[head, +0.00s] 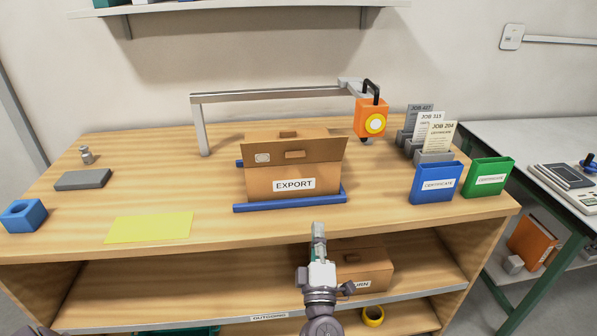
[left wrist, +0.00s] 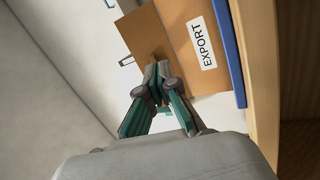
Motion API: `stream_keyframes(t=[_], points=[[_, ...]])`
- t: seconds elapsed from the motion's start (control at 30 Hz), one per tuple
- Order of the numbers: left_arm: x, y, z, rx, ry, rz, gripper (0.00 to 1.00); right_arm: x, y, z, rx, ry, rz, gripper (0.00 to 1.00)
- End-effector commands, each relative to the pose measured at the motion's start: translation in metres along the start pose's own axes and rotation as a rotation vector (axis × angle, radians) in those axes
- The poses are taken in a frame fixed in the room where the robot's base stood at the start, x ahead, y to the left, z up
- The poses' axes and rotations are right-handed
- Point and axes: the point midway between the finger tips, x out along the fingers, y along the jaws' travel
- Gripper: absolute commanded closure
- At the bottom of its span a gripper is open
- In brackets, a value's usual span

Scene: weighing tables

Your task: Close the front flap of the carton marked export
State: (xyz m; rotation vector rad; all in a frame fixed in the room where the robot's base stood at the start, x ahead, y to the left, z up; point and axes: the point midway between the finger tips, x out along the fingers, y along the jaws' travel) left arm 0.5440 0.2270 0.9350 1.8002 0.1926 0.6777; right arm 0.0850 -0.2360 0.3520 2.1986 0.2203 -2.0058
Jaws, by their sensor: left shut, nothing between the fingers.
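The carton marked EXPORT (head: 262,187) stands on the table inside a blue frame (head: 290,206). Its front flap (head: 325,150) stands up from the front top edge, seeming to lean a little towards me, with a hand slot and a pale sticker. Another flap (head: 283,134) shows behind it. My left gripper (head: 318,230) is shut and empty, in front of the table edge, below and apart from the carton in the head view. In the left wrist view its fingertips (left wrist: 158,72) overlap the picture of the flap (left wrist: 143,32); contact cannot be told. My right gripper is not in view.
An orange device (head: 370,117) hangs from a grey arm right of the carton. Blue (head: 436,184) and green (head: 488,178) certificate holders stand further right. A yellow sheet (head: 150,227) and grey slab (head: 83,180) lie left. Another carton (head: 365,268) sits on the shelf below.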

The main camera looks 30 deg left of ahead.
Motion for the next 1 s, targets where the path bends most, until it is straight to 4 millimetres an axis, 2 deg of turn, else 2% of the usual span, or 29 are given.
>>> stream_keyframes(t=[0.03, 0.1, 0.2, 0.37, 0.8, 1.0], points=[[0.006, 0.014, -0.013, -0.065, 0.059, 0.010, 1.00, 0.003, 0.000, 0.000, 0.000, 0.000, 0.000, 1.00], [0.011, 0.025, -0.025, -0.122, 0.109, 0.013, 1.00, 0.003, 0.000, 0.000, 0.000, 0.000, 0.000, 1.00], [0.016, 0.032, -0.033, -0.154, 0.137, 0.015, 1.00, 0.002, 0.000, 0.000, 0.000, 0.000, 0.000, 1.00], [0.036, 0.034, -0.036, -0.153, 0.137, 0.017, 1.00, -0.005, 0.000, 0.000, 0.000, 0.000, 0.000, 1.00], [0.126, 0.034, -0.047, -0.149, 0.134, 0.016, 1.00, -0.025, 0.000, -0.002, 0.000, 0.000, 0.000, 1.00], [0.147, 0.032, -0.050, -0.150, 0.134, 0.015, 1.00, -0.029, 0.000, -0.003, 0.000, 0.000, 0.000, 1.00]])
